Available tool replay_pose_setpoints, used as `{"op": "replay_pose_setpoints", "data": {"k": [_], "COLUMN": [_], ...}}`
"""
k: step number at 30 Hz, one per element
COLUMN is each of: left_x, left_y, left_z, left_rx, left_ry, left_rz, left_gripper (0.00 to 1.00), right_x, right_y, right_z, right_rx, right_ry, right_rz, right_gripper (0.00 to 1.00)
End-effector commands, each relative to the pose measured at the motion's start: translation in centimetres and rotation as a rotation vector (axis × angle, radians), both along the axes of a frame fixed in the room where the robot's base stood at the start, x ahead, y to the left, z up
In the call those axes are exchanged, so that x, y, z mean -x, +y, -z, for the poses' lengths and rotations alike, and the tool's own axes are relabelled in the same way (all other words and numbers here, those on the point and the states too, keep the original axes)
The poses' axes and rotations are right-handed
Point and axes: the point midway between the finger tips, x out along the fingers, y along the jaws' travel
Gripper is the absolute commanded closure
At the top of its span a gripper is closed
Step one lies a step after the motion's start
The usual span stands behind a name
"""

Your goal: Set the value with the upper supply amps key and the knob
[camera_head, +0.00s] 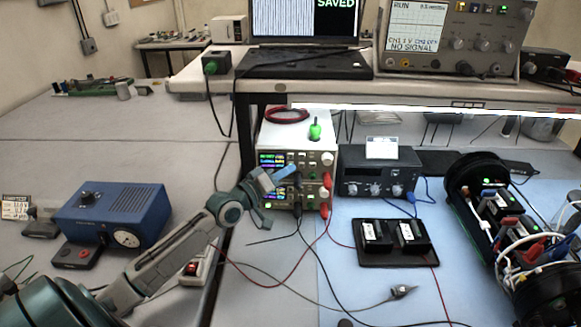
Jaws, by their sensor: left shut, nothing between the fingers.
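Two bench supplies are stacked under the shelf; the upper supply (317,160) has a lit display (271,160) with green and blue lines, too small to read. The lower supply (312,194) has a similar lit display and sits directly beneath. My left arm reaches up from the lower left, and my left gripper (290,172) is shut and empty at the front of the upper supply, near the lower middle of its panel. The gripper covers part of both panels. I cannot tell whether it touches a key. A knob (327,159) shows at the upper panel's right side. My right gripper is not in view.
Red and black leads run from the supplies across the blue mat (350,290). A black meter box (378,172) stands to the right, with a black battery tray (397,243) in front. A blue box (112,213) sits at left. The shelf edge (420,107) overhangs above.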

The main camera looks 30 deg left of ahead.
Motion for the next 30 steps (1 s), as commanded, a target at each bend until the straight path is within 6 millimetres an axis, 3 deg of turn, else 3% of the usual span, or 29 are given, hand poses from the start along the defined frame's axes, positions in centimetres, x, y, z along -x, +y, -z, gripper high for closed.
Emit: {"op": "replay_pose_setpoints", "data": {"k": [16,26,30], "left_x": [1.2,1.4,2.0], "left_y": [-0.8,-0.9,-1.3], "left_z": [-0.2,0.0,-0.3], "left_rx": [0.001,0.000,0.002], "left_ry": [0.002,0.000,0.001], "left_rz": [0.000,0.000,0.001], "left_gripper": [1.00,1.00,1.00], "right_x": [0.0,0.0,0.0], "right_y": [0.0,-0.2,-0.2], "right_z": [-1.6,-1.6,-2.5], "right_rx": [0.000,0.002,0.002], "right_ry": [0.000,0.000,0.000], "right_rz": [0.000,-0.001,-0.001], "right_gripper": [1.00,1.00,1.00]}}
